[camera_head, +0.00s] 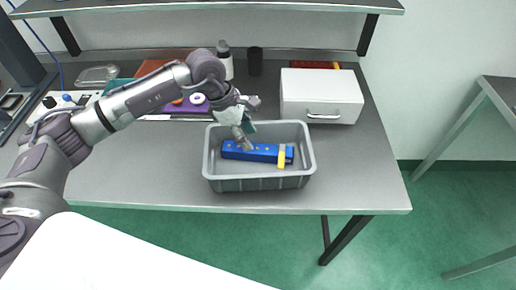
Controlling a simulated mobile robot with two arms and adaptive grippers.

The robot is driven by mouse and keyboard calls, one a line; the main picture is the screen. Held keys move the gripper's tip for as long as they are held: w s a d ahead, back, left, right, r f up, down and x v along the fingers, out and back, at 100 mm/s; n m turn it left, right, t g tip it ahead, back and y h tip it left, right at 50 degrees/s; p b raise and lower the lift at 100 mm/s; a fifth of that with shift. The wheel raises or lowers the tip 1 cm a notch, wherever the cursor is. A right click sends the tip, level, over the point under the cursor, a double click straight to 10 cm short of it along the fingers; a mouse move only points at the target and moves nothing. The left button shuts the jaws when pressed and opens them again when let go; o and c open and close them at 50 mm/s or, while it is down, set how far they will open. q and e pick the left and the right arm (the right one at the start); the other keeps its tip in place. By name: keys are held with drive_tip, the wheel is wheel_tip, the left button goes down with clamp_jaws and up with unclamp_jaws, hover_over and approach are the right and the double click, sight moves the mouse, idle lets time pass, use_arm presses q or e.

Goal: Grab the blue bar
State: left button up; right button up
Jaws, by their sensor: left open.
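The blue bar (263,153) lies in a grey bin (258,184) on the table, roughly level and pointing left to right. A yellow piece (282,157) sits across its right end. My left gripper (246,143) reaches in from the upper left and points down over the left part of the bar. It is open, and its fingertips are close to the bar; I cannot tell whether they touch it. The gripper hides part of the bin's back left rim. My right gripper is not in view.
A white drawer box (320,94) stands right behind the bin. A white bottle (225,62) and a dark cup (255,61) stand at the back under a shelf (210,6). The table (355,180) is clear to the right and front left.

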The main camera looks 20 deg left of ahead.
sight(259, 148)
use_arm(q)
drive_tip(key=shift+w+d+f, duration=0.1)
drive_tip(key=shift+d+f, duration=0.2)
drive_tip(key=shift+f, duration=0.3)
drive_tip(key=shift+d+f+p, duration=0.2)
drive_tip(key=shift+d+p, duration=0.1)
drive_tip(key=shift+p, duration=0.15)
drive_tip(key=p+x, duration=0.1)
drive_tip(key=x, duration=0.2)
drive_tip(key=shift+w+d+f+p, duration=0.1)
drive_tip(key=shift+d+f+p, duration=0.1)
drive_tip(key=shift+d+p, duration=0.15)
drive_tip(key=shift+w+d+f, duration=0.1)
drive_tip(key=shift+f, duration=0.35)
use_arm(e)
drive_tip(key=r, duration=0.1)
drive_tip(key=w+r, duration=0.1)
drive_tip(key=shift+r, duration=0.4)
use_arm(q)
drive_tip(key=shift+c, duration=0.2)
drive_tip(key=shift+r, duration=0.1)
clamp_jaws()
